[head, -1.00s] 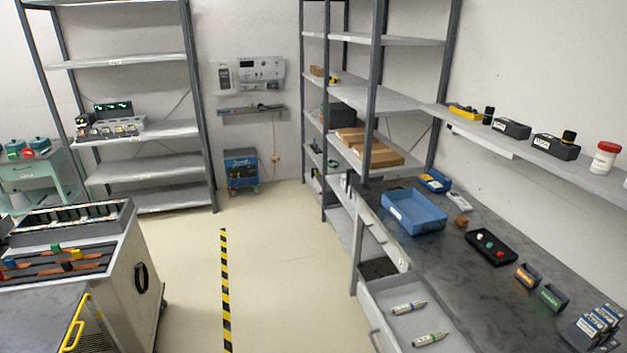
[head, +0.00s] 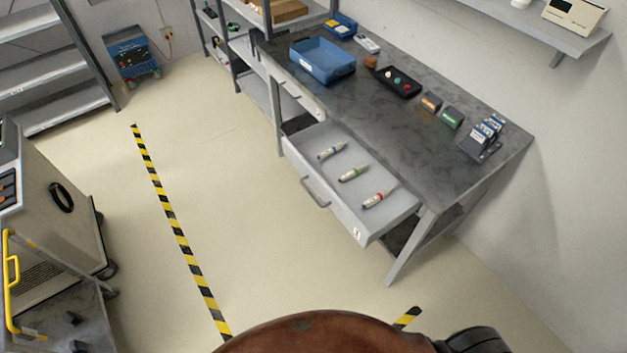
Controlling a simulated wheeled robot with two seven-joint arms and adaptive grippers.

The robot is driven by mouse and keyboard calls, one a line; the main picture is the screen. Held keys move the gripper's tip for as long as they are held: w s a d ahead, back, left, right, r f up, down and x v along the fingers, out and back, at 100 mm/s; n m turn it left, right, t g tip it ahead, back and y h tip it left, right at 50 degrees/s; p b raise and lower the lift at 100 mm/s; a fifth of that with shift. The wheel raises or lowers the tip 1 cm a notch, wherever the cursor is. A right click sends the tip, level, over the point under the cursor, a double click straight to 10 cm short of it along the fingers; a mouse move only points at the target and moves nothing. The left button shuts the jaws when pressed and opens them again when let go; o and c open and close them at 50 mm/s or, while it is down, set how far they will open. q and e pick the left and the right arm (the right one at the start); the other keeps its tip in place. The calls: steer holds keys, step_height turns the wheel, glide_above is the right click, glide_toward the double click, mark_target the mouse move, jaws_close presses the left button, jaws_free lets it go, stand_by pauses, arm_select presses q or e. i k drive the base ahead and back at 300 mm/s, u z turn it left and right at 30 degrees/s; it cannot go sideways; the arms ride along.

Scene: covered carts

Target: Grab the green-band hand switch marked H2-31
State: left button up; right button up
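An open grey drawer (head: 330,209) under the workbench holds three pale, pen-shaped hand switches lying apart. The green-band hand switch (head: 352,173) lies in the middle. The blue-band one (head: 331,151) lies farther back and the red-band one (head: 376,198) nearer the front. Any marking such as H2-31 is too small to read. Neither of my grippers shows in the head view.
The dark workbench top (head: 395,125) carries a blue bin (head: 322,72), a black tray (head: 398,82) and small orange and green boxes. A cart (head: 55,215) with a yellow handle stands at left. The floor between is clear, with a striped tape line (head: 165,205).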

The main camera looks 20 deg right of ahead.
mark_target(346, 176)
steer(key=z, duration=0.05)
steer(key=k, duration=0.3)
steer(key=u, duration=0.4)
steer(key=i, duration=0.4)
steer(key=z, duration=1.35)
